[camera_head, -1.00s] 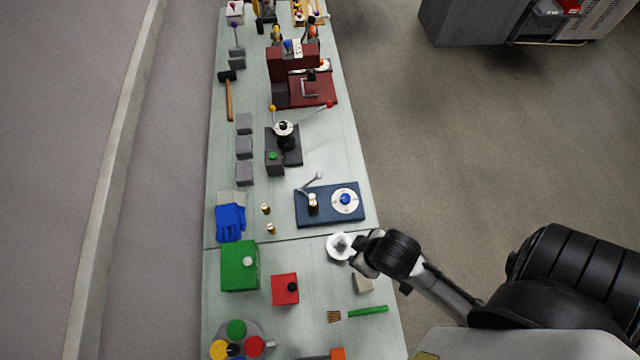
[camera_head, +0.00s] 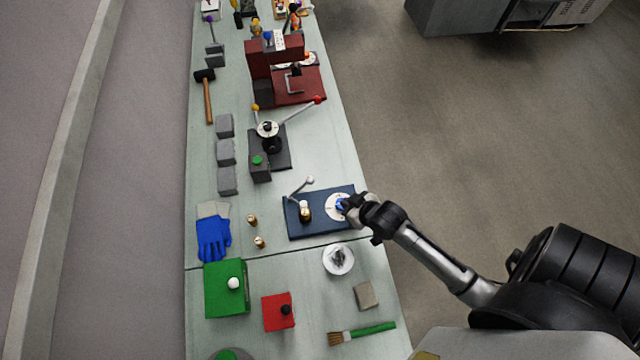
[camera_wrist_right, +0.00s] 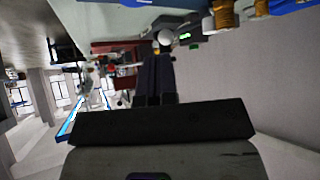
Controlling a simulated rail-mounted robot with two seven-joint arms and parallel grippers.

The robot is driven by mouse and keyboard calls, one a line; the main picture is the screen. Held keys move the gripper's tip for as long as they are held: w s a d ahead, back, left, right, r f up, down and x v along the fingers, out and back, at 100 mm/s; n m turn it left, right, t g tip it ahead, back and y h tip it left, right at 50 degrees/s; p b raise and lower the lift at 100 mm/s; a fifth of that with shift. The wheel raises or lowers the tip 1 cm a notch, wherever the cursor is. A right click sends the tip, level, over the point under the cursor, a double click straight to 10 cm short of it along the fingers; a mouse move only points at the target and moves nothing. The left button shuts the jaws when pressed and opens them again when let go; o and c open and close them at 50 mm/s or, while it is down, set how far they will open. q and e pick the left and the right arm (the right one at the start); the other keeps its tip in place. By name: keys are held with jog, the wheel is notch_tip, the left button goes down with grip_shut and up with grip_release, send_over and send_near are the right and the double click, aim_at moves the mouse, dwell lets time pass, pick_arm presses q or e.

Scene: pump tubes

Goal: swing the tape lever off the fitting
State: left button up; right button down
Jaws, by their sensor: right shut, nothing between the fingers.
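The lever's rod slants to the left behind the fitting. My right gripper (camera_head: 347,204) is shut and empty over the right part of the disc, hiding some of it. It is apart from the lever knob, to its right. In the right wrist view its dark fingers (camera_wrist_right: 156,72) are together. My left gripper is not in view.
A white dish (camera_head: 338,260) stands in front of the base, with a beige block (camera_head: 366,296) nearer. Two small brass pieces (camera_head: 252,219) and blue gloves (camera_head: 213,232) lie to the left.

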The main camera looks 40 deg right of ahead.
jog(key=shift+w+r, duration=0.2)
dwell(0.3)
jog(key=x, duration=1)
jog(key=shift+w+r, duration=0.1)
jog(key=w, duration=0.3)
jog(key=shift+r, duration=0.35)
jog(key=shift+w+p, duration=0.3)
jog(key=shift+w, duration=0.15)
